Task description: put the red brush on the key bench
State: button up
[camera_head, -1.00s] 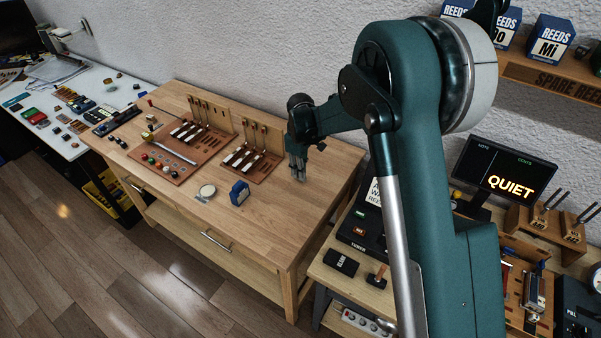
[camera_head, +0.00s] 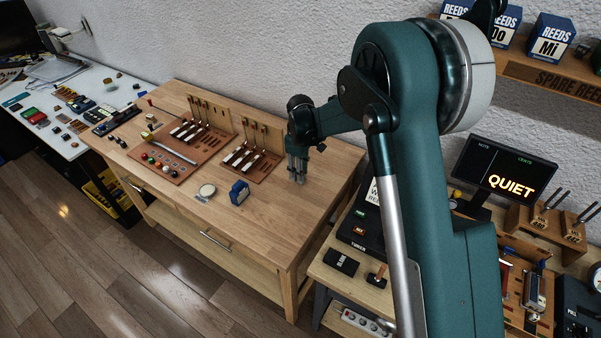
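The key bench (camera_head: 262,222) appears to be the wooden table in the middle, with piano key parts on brown boards. I cannot clearly make out a red brush. A thin dark stick with a red end (camera_head: 150,101) lies at the bench's far left edge, but it is too small to identify. My gripper (camera_head: 298,180) points down over the right part of the bench, right of the key boards. Its fingers look close together, but their opening and any held thing are too small to tell.
A blue block (camera_head: 239,192) and a round pale disc (camera_head: 207,190) stand near the bench's front. Brown boards with key parts (camera_head: 250,163) fill the back left. A white table (camera_head: 52,140) with small items is at left. The bench's front right is clear.

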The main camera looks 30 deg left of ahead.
jog(key=shift+r, duration=0.2)
notch_tip(320, 180, up, 12)
dwell(0.6)
dwell(0.5)
dwell(0.3)
